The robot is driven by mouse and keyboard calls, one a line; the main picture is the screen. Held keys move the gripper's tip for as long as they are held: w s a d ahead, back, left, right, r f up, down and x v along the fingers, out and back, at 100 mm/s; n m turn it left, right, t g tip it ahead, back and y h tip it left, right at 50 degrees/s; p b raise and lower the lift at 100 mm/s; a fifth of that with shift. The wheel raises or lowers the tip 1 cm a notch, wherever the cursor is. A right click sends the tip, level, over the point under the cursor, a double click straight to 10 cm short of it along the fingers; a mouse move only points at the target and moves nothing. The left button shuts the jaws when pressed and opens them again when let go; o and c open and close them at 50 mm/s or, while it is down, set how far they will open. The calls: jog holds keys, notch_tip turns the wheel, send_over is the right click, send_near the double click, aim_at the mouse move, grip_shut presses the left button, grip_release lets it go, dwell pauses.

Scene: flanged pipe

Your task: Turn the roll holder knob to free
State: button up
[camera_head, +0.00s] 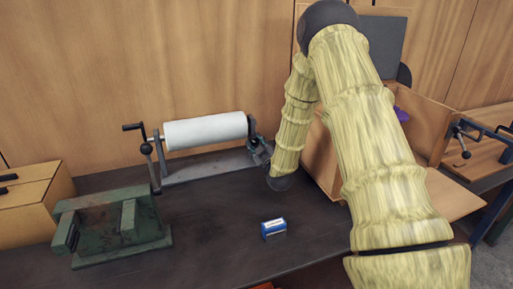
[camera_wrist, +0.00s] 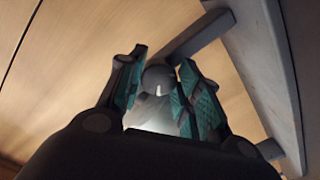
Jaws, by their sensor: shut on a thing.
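The roll holder (camera_head: 210,166) stands on the dark bench and carries a white roll (camera_head: 205,131). My gripper (camera_head: 262,153) is at the right end of the holder, where my arm and fingers hide the knob in the head view. In the wrist view the knob (camera_wrist: 157,78) is a dark grey round piece with a short white mark, between two teal-padded fingers. My gripper is shut on the knob. I cannot read any labels around it.
A crank handle (camera_head: 146,148) is at the holder's left end. A green vise (camera_head: 110,226) and a small blue-and-white box (camera_head: 273,228) are in front. A wooden box (camera_head: 430,128) stands behind my arm at right. The bench's front middle is mostly clear.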

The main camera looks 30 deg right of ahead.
jog(key=shift+m, duration=0.4)
jog(key=o, duration=1)
jog(key=shift+o, duration=0.2)
jog(key=v, duration=1.2)
